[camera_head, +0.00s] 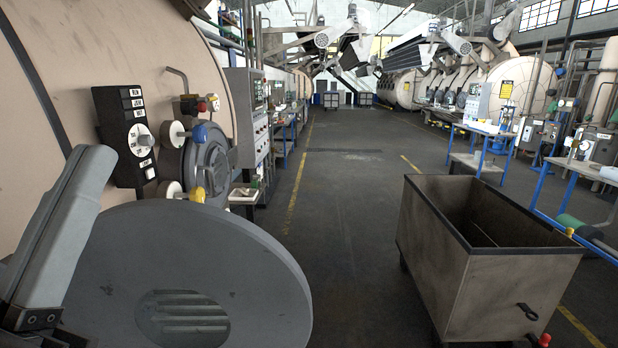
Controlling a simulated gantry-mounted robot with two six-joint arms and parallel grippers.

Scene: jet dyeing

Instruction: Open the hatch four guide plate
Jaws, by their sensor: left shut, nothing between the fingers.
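A large grey round disc (240,255), apparently a hatch door, fills the lower left in the head view. A dark oval with pale slats (183,318) shows low on its face; I cannot tell whether this is the guide plate. My left gripper (88,165) rises from the lower left corner in front of the beige vessel. It is shut and empty, and overlaps the disc's left side in the picture; I cannot tell whether they touch. No number for hatch four is readable. My right gripper is not in view.
A black labelled control box (123,130) is on the beige vessel (75,75). Behind it is another round grey hatch (208,165) with knobs. An open metal cart (480,290) stands at the right. The grey aisle floor (340,215) between them is clear.

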